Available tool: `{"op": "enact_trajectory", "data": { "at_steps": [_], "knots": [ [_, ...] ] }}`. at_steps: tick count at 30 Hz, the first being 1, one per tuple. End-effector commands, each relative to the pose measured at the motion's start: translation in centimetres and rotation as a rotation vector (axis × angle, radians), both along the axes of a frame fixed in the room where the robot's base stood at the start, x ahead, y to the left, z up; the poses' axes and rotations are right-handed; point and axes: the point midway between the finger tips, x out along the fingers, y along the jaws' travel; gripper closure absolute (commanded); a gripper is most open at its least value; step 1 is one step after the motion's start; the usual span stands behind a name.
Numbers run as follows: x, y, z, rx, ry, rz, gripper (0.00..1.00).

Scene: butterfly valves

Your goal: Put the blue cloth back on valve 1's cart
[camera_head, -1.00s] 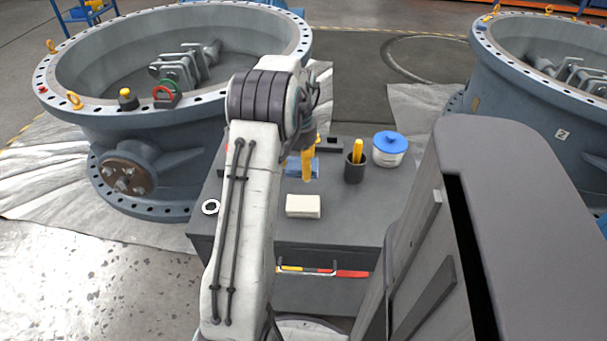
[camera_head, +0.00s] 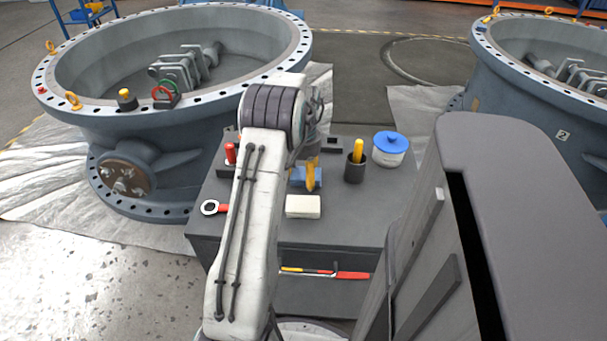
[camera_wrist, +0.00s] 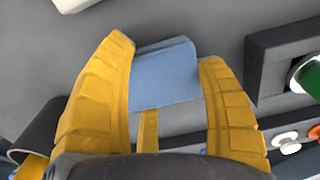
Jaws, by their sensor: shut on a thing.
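The blue cloth (camera_wrist: 166,75) is a small folded pad between the yellow fingers of my gripper (camera_wrist: 167,52) in the wrist view. My gripper is shut on it. In the head view the cloth (camera_head: 298,176) shows beside the yellow fingers (camera_head: 311,178), over the grey top of the cart (camera_head: 345,220) between the two big valves. I cannot tell whether the cloth touches the cart top or hangs just above it. The left valve (camera_head: 150,130) stands beside the cart; I see no number on it. My arm hides part of the cart's left side.
On the cart, a cream block (camera_head: 303,206) lies in front of the cloth. A dark cup with a yellow handle (camera_head: 355,165) and a blue-lidded tub (camera_head: 390,149) stand right. A red-handled item (camera_head: 231,153) and a ring-ended tool (camera_head: 211,207) are left. The right valve (camera_head: 565,130) is marked 2.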

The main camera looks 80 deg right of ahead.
Motion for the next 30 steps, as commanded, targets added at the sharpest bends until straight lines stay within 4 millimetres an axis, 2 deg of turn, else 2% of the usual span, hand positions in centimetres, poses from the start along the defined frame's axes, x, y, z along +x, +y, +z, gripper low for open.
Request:
{"op": "enact_trajectory", "data": {
  "at_steps": [8, 9, 16, 25, 30],
  "knots": [
    [0.0, 0.0, -0.4, 0.001, 0.0, 0.0, 0.67],
    [0.0, 0.0, -0.3, 0.0, 0.0, 0.0, 0.29],
    [0.0, 0.0, -0.3, 0.001, 0.0, 0.0, 0.08],
    [0.0, 0.0, -0.1, 0.0, 0.0, 0.0, 0.08],
    [0.0, 0.0, 1.4, -0.001, 0.0, 0.0, 0.08]
  ]
}}
